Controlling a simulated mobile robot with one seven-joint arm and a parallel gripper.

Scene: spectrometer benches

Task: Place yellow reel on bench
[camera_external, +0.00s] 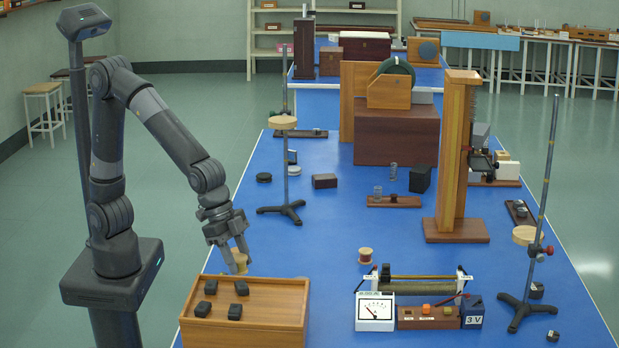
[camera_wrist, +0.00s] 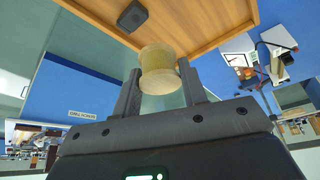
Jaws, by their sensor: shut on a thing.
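My gripper (camera_external: 237,262) is shut on the yellow reel (camera_external: 239,259), above the back edge of the wooden box at the front left of the blue bench (camera_external: 330,240). In the wrist view the pale yellow reel (camera_wrist: 160,69) sits between the two dark fingers. The wooden box's surface shows just beyond it. I cannot tell whether the reel touches the box.
The wooden box (camera_external: 262,328) has several small black blocks on top. A red-and-cream spool (camera_external: 365,256) stands right of it on the bench. A meter (camera_external: 375,311) and a coil apparatus (camera_external: 420,290) stand front right. Bare blue bench lies behind the box.

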